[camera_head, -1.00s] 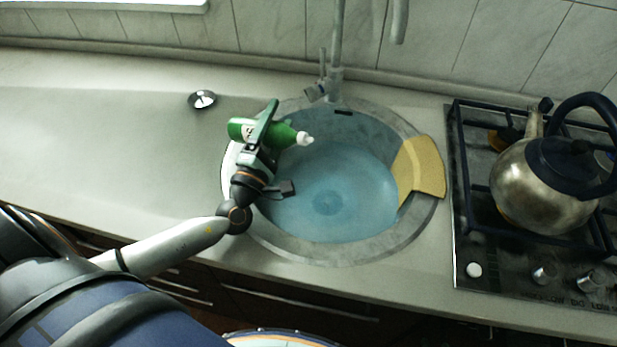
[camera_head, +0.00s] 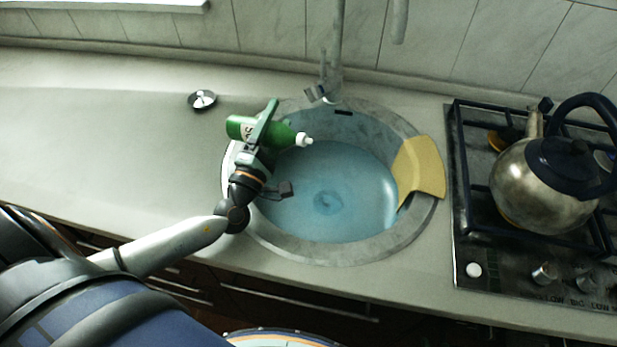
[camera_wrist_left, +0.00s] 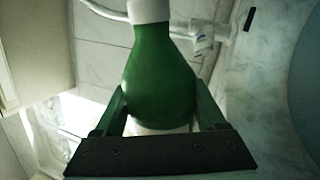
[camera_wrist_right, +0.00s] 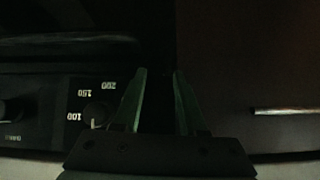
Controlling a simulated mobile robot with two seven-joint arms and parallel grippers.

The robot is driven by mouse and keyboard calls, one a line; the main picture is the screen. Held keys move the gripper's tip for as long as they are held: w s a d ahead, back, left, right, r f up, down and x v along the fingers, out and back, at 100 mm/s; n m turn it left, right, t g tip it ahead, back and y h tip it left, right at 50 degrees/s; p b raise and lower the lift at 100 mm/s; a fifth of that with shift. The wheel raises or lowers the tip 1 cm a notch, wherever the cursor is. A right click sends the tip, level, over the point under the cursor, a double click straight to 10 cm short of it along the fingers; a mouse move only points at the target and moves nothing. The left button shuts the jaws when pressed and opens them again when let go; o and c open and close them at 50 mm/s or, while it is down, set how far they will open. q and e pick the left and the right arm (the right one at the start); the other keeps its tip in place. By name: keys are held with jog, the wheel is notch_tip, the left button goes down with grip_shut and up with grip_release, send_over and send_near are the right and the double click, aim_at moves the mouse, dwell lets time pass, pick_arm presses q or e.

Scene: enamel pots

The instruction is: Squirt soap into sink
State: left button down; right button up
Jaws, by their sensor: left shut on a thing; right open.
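A green soap bottle (camera_head: 277,134) with a white nozzle is held on its side, nozzle pointing right, above the left part of the round sink (camera_head: 262,238). The sink holds bluish water. My left gripper (camera_head: 264,130) is shut on the bottle around its body. The left wrist view shows the green bottle (camera_wrist_left: 160,80) between both fingers, with its white cap at the top edge. My right gripper (camera_wrist_right: 160,88) is open and empty in the right wrist view, low in front of dark cabinet and oven fronts. It is not seen in the head view.
A yellow cloth-like piece (camera_head: 420,167) lies over the sink's right rim. A faucet (camera_head: 334,50) stands behind the sink. A metal kettle (camera_head: 535,185) sits on the stove (camera_head: 500,270) at the right. A small metal drain piece (camera_head: 202,99) lies on the counter (camera_head: 110,150), which is otherwise clear at left.

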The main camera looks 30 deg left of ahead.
pick_arm(q)
jog(key=shift+a+m+h, duration=0.1)
jog(key=shift+m+h, duration=0.3)
jog(key=shift+m, duration=0.5)
dwell(2.4)
